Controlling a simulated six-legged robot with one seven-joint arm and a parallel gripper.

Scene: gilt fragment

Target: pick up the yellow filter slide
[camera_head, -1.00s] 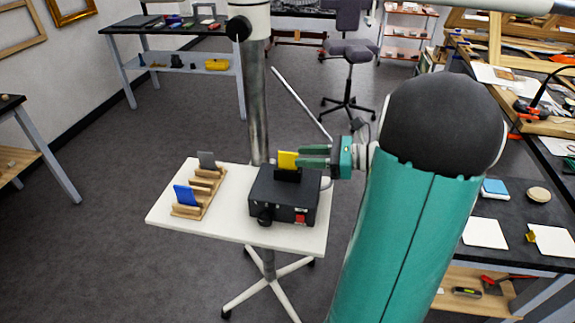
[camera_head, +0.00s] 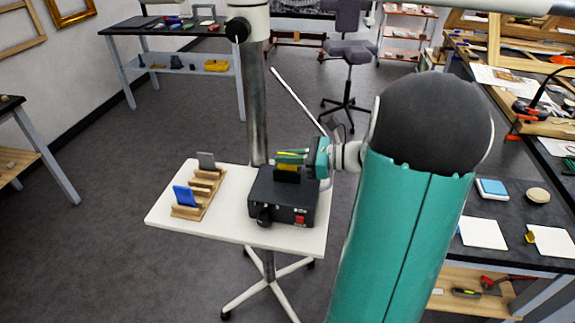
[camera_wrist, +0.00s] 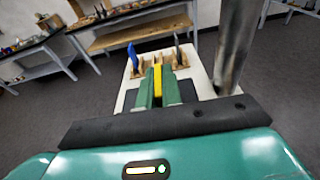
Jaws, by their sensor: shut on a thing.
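The yellow filter slide (camera_head: 287,166) stands upright at the black box (camera_head: 283,198) on the small white table (camera_head: 308,240). My gripper (camera_head: 288,157) reaches in from the right and is shut on the slide. In the wrist view the slide (camera_wrist: 158,84) shows as a yellow strip between my green fingers (camera_wrist: 157,92). The fingers cover part of it, and a black holder on top of the box hides its lower part. I cannot tell whether its lower edge rests in the holder.
A wooden rack (camera_head: 205,190) left of the box holds a blue slide (camera_head: 185,196) and a grey slide (camera_head: 206,160). A metal column (camera_head: 257,110) rises close behind the box. A workbench (camera_head: 510,205) with panels and tools stands at the right. Open floor lies left.

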